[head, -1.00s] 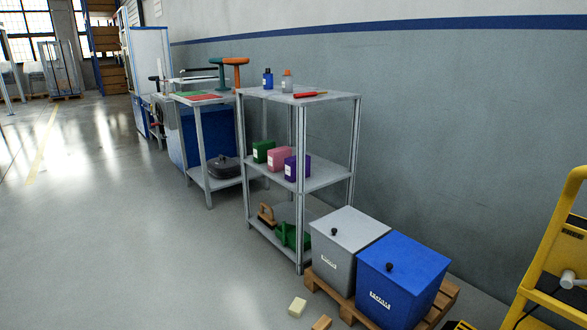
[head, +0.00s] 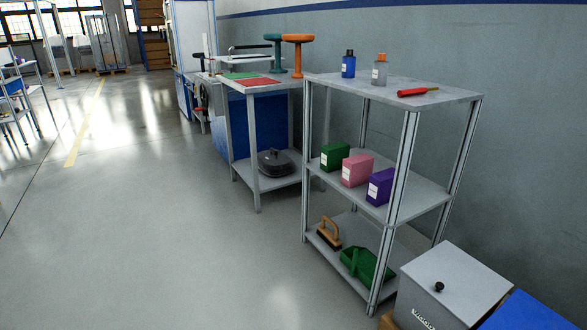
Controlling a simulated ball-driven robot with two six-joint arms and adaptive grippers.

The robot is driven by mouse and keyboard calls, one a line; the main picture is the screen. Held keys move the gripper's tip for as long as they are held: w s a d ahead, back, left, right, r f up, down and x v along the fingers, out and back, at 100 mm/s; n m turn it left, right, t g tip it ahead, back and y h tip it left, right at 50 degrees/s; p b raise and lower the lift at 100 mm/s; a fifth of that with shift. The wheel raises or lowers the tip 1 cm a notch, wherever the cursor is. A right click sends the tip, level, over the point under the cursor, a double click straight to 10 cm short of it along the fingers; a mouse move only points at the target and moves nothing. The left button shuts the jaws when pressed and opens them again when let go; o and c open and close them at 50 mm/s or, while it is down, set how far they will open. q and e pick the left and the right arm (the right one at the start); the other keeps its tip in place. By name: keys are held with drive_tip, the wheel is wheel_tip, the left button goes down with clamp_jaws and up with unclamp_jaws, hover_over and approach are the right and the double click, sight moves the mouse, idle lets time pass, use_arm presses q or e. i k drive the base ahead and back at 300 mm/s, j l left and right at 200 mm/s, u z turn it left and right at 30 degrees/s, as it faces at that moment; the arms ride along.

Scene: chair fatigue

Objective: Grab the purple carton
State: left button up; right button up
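The purple carton (head: 380,187) stands upright on the middle shelf (head: 415,205) of a grey metal rack, with a pale label on its front. It is the rightmost of three cartons there, close to the front right post. A pink carton (head: 357,170) stands to its left, and a green carton (head: 335,157) stands left of the pink one. The post partly overlaps the purple carton's right side or stands just beside it. Neither of my grippers shows in the head view.
The rack's top (head: 450,94) holds a blue bottle (head: 348,65), a grey bottle (head: 380,70) and a red-handled tool (head: 412,92). A brush (head: 328,232) and green dustpan (head: 366,265) lie below. The floor (head: 150,230) left of the rack is clear.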

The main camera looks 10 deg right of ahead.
sight(380, 185)
drive_tip(key=i+u, duration=0.5)
drive_tip(key=i, duration=1.3)
drive_tip(key=i+z, duration=0.35)
drive_tip(key=i+j+z, duration=0.1)
drive_tip(key=i+z, duration=0.2)
drive_tip(key=i+j+z, duration=0.2)
drive_tip(key=i+z, duration=0.15)
drive_tip(key=i, duration=0.1)
